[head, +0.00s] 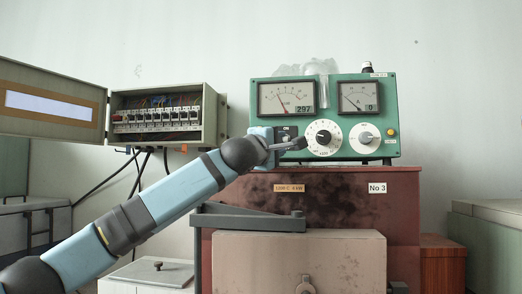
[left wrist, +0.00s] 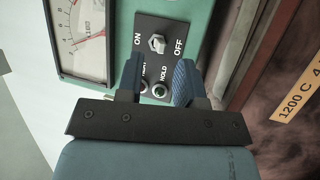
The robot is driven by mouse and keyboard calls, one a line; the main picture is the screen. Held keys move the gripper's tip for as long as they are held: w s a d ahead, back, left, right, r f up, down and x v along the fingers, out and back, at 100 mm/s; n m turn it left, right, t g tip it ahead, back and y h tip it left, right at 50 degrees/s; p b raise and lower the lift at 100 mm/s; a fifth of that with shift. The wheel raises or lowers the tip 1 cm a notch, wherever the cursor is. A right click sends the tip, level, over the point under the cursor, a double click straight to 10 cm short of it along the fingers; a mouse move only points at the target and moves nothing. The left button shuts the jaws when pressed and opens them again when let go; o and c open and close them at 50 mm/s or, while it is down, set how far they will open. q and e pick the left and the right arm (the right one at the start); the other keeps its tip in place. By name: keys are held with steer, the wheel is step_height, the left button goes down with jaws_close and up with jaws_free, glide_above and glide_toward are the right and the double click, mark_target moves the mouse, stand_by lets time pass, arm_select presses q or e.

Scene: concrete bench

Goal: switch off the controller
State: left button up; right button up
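The controller (head: 327,102) is a green box with two dial gauges, standing on a dark red furnace cabinet. Its black switch panel (left wrist: 185,28) fills the middle of the left wrist view. A silver toggle switch (left wrist: 157,43) sits between the labels ON and OFF; I cannot tell which way it leans. A HOLD button (left wrist: 160,90) and another button are below it. My left gripper (left wrist: 158,80) is open and empty, its blue fingers either side of the buttons, just short of the toggle. In the head view, my left gripper (head: 286,146) partly hides the panel. My right gripper is out of view.
The red cabinet (head: 345,210) is below. An open breaker box (head: 213,120) hangs on the wall to the left.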

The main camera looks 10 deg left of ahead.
arm_select(q)
steer(key=v, duration=1.1)
steer(key=shift+s, duration=0.15)
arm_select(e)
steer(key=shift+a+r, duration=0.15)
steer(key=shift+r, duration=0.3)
arm_select(q)
steer(key=shift+a, duration=0.1)
